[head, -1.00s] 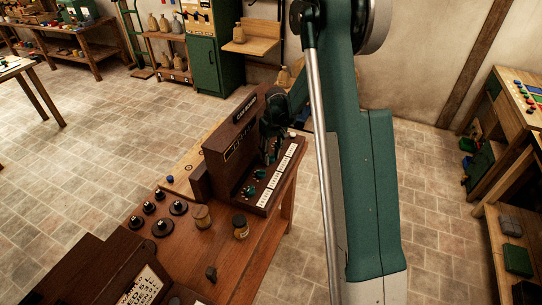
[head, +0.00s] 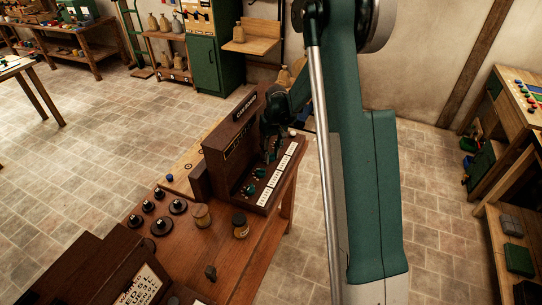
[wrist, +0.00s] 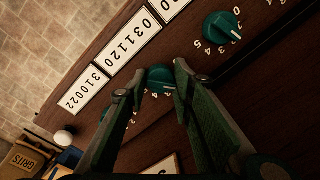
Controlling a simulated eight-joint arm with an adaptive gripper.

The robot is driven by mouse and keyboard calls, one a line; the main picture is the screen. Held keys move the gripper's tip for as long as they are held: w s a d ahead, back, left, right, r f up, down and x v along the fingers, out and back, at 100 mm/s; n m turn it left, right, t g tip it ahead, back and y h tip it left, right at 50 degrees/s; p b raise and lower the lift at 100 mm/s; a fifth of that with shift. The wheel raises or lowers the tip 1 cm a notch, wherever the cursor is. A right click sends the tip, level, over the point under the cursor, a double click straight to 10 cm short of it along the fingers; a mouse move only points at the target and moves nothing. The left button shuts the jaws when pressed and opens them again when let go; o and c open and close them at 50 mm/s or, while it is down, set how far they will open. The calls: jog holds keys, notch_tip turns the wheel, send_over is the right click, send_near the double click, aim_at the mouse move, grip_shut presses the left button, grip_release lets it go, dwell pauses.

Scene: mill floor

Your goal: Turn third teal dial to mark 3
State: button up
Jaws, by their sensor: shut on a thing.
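A dark wooden cabinet (head: 232,135) on the bench carries a sloped panel with a row of teal dials and white number cards. My gripper (head: 271,154) is at this panel, beyond two uncovered teal dials (head: 254,181). In the wrist view my gripper (wrist: 152,80) has its fingers on both sides of a teal dial (wrist: 160,74) and is shut on it. Its scale is partly hidden by the fingers, so its exact setting cannot be read. Another dial is partly hidden behind the left finger.
A white knob (wrist: 63,137) and a crate marked GRITS (wrist: 25,158) lie beyond the panel edge. Tiled floor is open at left.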

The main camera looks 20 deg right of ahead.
aim_at(273, 157)
jog(key=m+b, duration=0.3)
jog(key=m, duration=0.3)
jog(key=shift+s+f+b, duration=0.1)
jog(key=shift+f+b, duration=0.05)
jog(key=shift+b, duration=0.2)
jog(key=m+b, duration=0.2)
jog(key=m, duration=0.2)
jog(key=shift+m+t, duration=0.3)
jog(key=o, duration=0.6)
jog(key=shift+r, duration=0.2)
notch_tip(273, 157, up, 12)
jog(key=shift+s+d, duration=0.25)
jog(key=shift+s, duration=0.1)
dwell(0.4)
